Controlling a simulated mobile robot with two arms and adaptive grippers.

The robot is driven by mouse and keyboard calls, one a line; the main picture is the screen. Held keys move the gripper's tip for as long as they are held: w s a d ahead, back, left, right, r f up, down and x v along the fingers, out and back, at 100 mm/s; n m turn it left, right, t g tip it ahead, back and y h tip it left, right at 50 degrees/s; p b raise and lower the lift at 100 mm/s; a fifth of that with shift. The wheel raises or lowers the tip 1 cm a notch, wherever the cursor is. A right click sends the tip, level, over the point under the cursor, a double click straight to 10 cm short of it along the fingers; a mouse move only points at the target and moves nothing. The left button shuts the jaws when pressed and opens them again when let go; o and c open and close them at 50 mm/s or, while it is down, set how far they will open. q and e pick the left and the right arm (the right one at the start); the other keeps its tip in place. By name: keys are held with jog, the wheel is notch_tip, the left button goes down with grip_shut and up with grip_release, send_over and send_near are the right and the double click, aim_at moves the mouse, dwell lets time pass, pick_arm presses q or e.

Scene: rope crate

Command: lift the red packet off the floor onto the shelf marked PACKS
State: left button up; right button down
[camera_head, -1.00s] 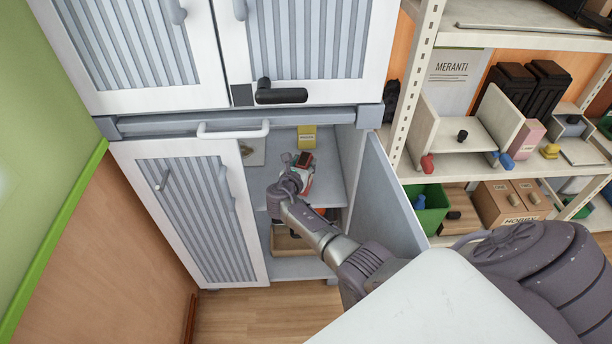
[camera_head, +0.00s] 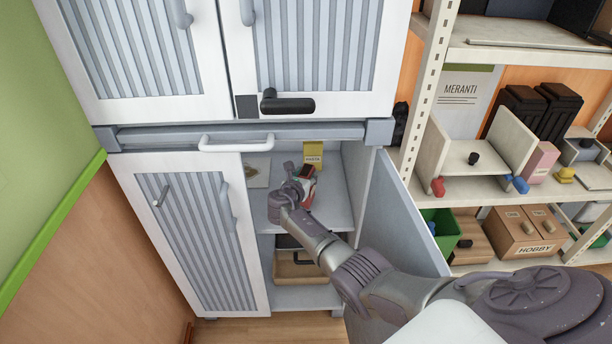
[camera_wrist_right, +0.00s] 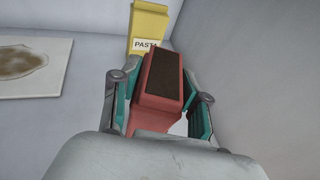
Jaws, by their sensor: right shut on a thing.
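The red packet (camera_wrist_right: 158,102), with a dark brown panel on one face, is between the fingers of my right gripper (camera_wrist_right: 157,92). In the head view, my right gripper (camera_head: 300,180) is shut on the packet (camera_head: 308,171) inside the open lower cupboard, over its upper shelf (camera_head: 336,205). A yellow packet marked PASTA (camera_head: 313,155) stands on that shelf behind the red one. I cannot tell whether the red packet touches the shelf. No PACKS marking is readable. My left gripper is out of view.
A flat board with a brown stain (camera_wrist_right: 30,68) lies left of the packet. The open cupboard door (camera_head: 405,220) stands right of my forearm. A wooden box (camera_head: 296,266) sits on the lower level. The cupboard's side wall (camera_wrist_right: 235,60) is close on the right.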

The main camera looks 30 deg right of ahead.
jog(key=shift+f+b, duration=0.4)
dwell(0.3)
jog(key=c, duration=0.5)
grip_release()
jog(key=shift+f, duration=0.1)
jog(key=shift+s+a, duration=0.1)
jog(key=v, duration=1.1)
jog(key=shift+s+a, duration=0.25)
jog(key=shift+a, duration=0.05)
